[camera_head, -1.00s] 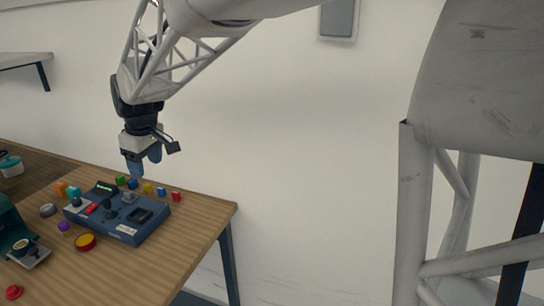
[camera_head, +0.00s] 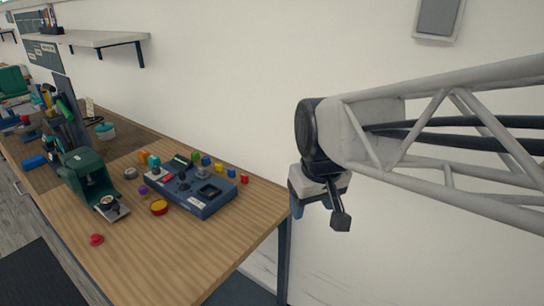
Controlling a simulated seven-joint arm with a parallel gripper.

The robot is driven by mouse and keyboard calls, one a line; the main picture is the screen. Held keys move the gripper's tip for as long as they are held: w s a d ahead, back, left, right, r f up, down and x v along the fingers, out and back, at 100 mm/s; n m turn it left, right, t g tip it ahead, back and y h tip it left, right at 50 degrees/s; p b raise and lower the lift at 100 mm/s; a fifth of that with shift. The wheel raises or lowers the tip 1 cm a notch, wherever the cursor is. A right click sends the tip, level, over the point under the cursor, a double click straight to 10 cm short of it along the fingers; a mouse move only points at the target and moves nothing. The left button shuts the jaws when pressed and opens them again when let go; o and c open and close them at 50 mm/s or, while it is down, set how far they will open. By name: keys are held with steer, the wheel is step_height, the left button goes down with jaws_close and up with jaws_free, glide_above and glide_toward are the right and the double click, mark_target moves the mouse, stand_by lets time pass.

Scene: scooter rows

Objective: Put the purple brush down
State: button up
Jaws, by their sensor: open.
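I cannot make out a purple brush. A small purple object (camera_head: 143,191) lies on the wooden table (camera_head: 190,255), left of the blue control box; it is too small to tell what it is. My gripper (camera_head: 297,208) hangs at the table's right end, to the right of the control box.
The blue control box (camera_head: 190,190) stands among several small coloured cubes. A green machine (camera_head: 88,175), a yellow-red round piece (camera_head: 159,208) and a red button (camera_head: 96,239) are to its left. The table's front part is mostly bare. A shelf (camera_head: 95,39) hangs on the wall.

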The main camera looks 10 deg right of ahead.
steer(key=s+d+f+m, duration=0.2)
steer(key=s+d+f, duration=0.1)
steer(key=s, duration=0.5)
steer(key=shift+s+f, duration=0.2)
steer(key=shift+s, duration=0.2)
steer(key=shift+o, duration=0.5)
stand_by(0.6)
steer(key=shift+w, duration=0.1)
